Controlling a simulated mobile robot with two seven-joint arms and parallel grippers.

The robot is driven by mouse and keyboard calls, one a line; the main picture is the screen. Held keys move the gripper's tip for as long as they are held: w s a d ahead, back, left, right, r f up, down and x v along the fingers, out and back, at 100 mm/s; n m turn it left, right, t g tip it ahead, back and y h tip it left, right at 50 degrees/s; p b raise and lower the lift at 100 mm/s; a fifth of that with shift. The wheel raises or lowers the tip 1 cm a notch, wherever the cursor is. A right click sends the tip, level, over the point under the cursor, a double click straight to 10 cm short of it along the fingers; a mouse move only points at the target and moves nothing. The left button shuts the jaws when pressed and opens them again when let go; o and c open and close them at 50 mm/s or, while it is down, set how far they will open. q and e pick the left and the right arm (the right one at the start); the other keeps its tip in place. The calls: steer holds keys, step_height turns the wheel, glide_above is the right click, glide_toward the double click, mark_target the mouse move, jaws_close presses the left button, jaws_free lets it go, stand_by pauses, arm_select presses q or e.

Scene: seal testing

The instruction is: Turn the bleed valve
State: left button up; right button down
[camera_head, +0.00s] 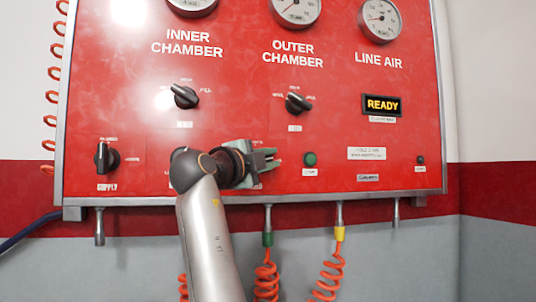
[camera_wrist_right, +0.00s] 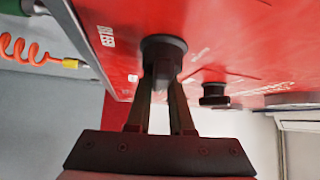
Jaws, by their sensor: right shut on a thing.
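My right gripper (camera_wrist_right: 163,82) is closed on a black knob (camera_wrist_right: 164,48) with a round base on the red panel in the right wrist view. In the head view my right gripper (camera_head: 266,160) is at the lower middle of the panel, left of the green button. My arm and hand hide the knob there. I cannot read the label of the held knob, so I cannot confirm it is the bleed valve. The knob's angle is unclear. My left gripper is not in view.
The red panel (camera_head: 330,130) also carries the supply knob (camera_head: 107,157), two upper knobs (camera_head: 184,96) (camera_head: 297,102), a green button (camera_head: 310,159) and a lit READY display (camera_head: 382,105). Gauges line the top. Coiled orange hoses (camera_head: 328,277) hang below. A second black knob (camera_wrist_right: 213,95) shows in the wrist view.

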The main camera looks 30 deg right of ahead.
steer(key=shift+f+m+g+y, duration=0.2)
steer(key=shift+m+g+y, duration=0.35)
steer(key=shift+m, duration=0.25)
steer(key=c, duration=0.8)
jaws_free()
steer(key=shift+y, duration=0.25)
steer(key=b+v, duration=0.2)
steer(key=v, duration=1)
steer(key=shift+a+f, duration=0.15)
steer(key=shift+a, duration=0.1)
steer(key=shift+s, duration=0.1)
